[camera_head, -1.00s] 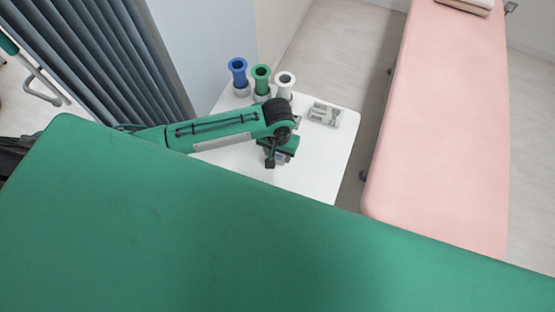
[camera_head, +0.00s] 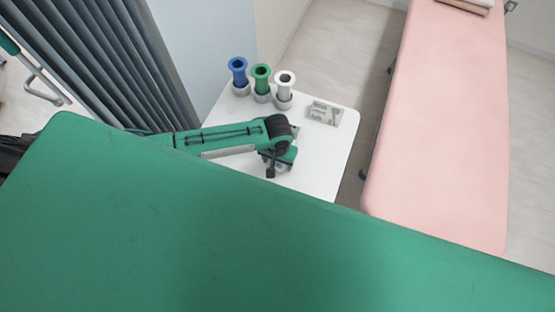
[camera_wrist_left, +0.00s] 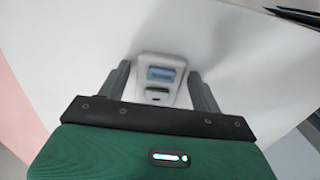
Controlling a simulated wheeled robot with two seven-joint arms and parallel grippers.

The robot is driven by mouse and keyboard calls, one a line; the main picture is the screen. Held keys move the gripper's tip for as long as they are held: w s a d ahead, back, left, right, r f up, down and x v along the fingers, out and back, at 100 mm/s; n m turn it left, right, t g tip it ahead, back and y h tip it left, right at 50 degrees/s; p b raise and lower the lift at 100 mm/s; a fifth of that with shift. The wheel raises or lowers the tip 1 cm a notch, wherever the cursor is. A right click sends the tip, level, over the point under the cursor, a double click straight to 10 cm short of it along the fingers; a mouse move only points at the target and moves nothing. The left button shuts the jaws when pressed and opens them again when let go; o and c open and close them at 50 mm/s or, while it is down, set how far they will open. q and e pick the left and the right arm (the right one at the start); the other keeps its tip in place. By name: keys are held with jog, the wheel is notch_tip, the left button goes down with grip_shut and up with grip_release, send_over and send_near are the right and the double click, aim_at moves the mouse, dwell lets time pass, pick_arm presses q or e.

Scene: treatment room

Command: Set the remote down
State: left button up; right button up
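The remote (camera_wrist_left: 160,80) is a small white-grey handset with a blue display. In the left wrist view it lies between the two fingers of my left gripper (camera_wrist_left: 160,82), against the white table top. Narrow gaps show between the fingers and the remote's sides, so the gripper looks open around it. In the head view my left gripper (camera_head: 279,166) is low over the white table (camera_head: 325,165), and the remote is mostly hidden beneath it. My right gripper is not in view.
Blue (camera_head: 238,72), green (camera_head: 261,80) and white (camera_head: 284,88) spool-like holders stand at the table's back left. A grey-white flat item (camera_head: 325,113) lies to their right. A pink treatment bed (camera_head: 440,120) is beyond the right edge. The table's right part is clear.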

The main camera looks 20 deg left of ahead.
pick_arm(q)
jog(key=shift+o, duration=0.2)
jog(key=shift+r, duration=0.1)
notch_tip(320, 180, up, 12)
jog(key=shift+b, duration=0.35)
jog(key=shift+d, duration=0.1)
dwell(0.5)
